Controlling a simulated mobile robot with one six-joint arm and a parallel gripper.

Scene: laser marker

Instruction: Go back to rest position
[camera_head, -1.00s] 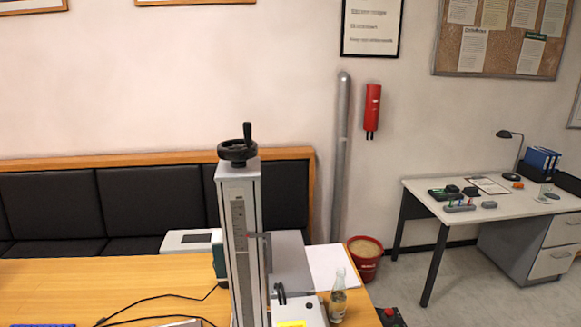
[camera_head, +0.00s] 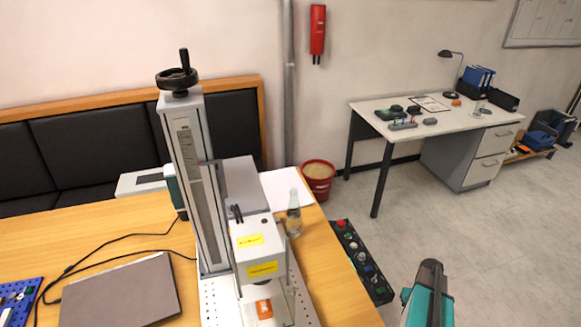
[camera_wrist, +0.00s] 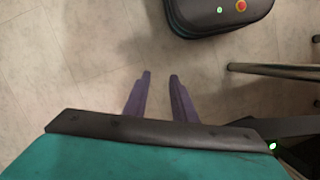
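My gripper (camera_wrist: 160,85) shows in the wrist view with its two purple fingers apart and nothing between them. It hangs over bare floor. In the head view, a teal and black part of my arm (camera_head: 430,295) shows at the bottom right; the fingers are not visible there. The laser marker (camera_head: 195,180), a tall grey column with a black handwheel and a head with yellow labels, stands on the wooden table (camera_head: 335,290). A small orange piece (camera_head: 264,308) sits on its base plate under the head. My gripper is apart from all of these.
A button panel (camera_head: 360,262) lies at the table's right edge. A glass bottle (camera_head: 293,215) stands beside the marker. A laptop (camera_head: 120,293) lies at the left. A red bucket (camera_head: 318,180) and a white desk (camera_head: 430,118) stand behind. The floor (camera_head: 480,240) at right is open.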

